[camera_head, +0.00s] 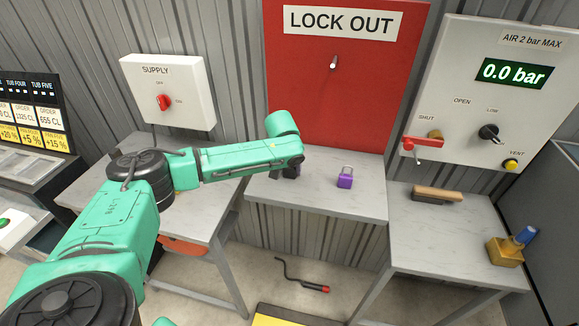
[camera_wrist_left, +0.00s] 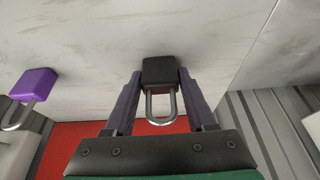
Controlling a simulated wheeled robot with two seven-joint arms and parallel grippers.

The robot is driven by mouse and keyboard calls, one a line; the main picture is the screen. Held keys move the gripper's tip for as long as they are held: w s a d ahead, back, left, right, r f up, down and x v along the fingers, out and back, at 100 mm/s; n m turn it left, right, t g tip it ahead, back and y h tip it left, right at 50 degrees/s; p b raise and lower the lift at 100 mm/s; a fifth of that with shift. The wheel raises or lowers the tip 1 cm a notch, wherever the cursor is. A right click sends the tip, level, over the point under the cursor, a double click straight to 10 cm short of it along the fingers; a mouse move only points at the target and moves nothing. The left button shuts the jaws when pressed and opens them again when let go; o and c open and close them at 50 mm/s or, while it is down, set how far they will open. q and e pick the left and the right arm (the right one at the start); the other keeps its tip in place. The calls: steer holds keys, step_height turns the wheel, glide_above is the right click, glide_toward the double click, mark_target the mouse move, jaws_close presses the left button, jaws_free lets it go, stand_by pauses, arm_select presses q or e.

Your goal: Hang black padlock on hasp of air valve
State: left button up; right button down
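The black padlock (camera_wrist_left: 160,72) sits between the fingers of my left gripper (camera_wrist_left: 160,82), its steel shackle toward the wrist camera. Both fingertips appear to touch the sides of its body. In the head view my left gripper (camera_head: 288,172) points down at the left end of the grey shelf under the red board; the padlock is hard to make out there. The hasp is too small to make out clearly. My right gripper is out of view.
A purple padlock (camera_head: 345,181) stands on the shelf (camera_head: 320,203), right of my gripper; it also shows in the wrist view (camera_wrist_left: 36,84). A wooden-handled brush (camera_head: 437,194) and a brass block with a blue top (camera_head: 506,250) lie on the right table (camera_head: 430,230).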

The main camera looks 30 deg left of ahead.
mark_target(288, 167)
arm_select(q)
steer(key=shift+o, duration=1.2)
steer(key=shift+f, duration=0.1)
steer(key=shift+f+b, duration=0.15)
steer(key=shift+b, duration=0.65)
steer(key=v, duration=0.1)
steer(key=b+v, duration=0.1)
steer(key=v, duration=0.1)
steer(key=b+v, duration=0.1)
steer(key=v, duration=0.1)
steer(key=shift+a, duration=0.3)
steer(key=a+b+v, duration=0.1)
steer(key=v, duration=0.9)
steer(key=shift+d+b, duration=0.3)
steer(key=shift+d, duration=0.1)
